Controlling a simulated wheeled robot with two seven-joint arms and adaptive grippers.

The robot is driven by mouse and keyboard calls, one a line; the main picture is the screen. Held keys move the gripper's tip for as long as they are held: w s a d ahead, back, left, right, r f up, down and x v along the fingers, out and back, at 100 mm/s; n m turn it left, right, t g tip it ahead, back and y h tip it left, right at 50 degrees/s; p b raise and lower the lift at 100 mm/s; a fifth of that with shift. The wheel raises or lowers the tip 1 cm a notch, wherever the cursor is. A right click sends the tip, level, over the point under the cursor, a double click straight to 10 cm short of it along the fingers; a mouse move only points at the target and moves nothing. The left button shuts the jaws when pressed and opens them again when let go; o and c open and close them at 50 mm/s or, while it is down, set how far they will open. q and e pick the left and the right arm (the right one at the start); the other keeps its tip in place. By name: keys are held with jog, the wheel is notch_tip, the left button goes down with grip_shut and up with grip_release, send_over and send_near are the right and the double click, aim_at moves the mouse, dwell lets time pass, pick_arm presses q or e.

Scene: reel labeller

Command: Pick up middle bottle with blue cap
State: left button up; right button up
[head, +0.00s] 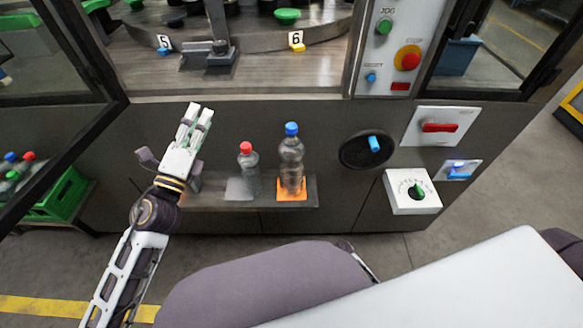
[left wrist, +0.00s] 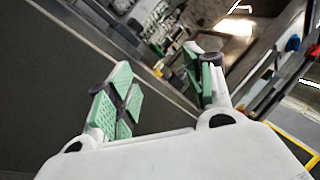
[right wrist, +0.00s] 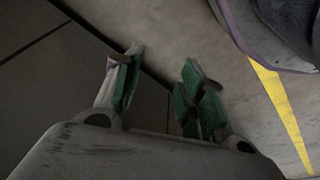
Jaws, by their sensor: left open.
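The clear bottle with a blue cap (head: 291,160) stands upright on an orange pad (head: 292,195) on the small shelf of the machine, in the head view. A shorter clear bottle with a red cap (head: 247,168) stands to its left on the same shelf. My left gripper (head: 199,112) is open and empty, left of and higher in the picture than both bottles. In the left wrist view its green-padded fingers (left wrist: 160,90) stand apart with nothing between them. My right gripper (right wrist: 158,85) is open and empty in the right wrist view, with floor and dark panel behind it.
The shelf (head: 220,202) juts from the dark machine front. A green crate (head: 62,197) with bottles stands at far left.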

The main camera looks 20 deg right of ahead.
pick_arm(q)
jog(key=s+d+f+m+g+h, duration=0.2)
jog(key=m+g, duration=0.4)
jog(key=m, duration=0.4)
jog(key=s+d+f+m+g+h, duration=0.3)
jog(key=d+m+g, duration=0.3)
jog(key=m, duration=0.4)
jog(key=shift+s+d+f+g, duration=0.3)
jog(key=shift+d+f+g, duration=0.15)
jog(key=shift+f, duration=0.3)
pick_arm(e)
jog(key=s+f, duration=0.4)
jog(key=f, duration=0.6)
jog(key=shift+s+d, duration=0.35)
pick_arm(q)
jog(key=shift+d, duration=0.2)
pick_arm(e)
jog(key=shift+f, duration=0.1)
pick_arm(q)
jog(key=x, duration=0.8)
jog(key=shift+p, duration=0.45)
pick_arm(e)
jog(key=shift+s+d+f, duration=0.4)
jog(key=shift+f, duration=0.2)
jog(key=shift+s+d+f, duration=0.35)
jog(key=shift+f, duration=0.2)
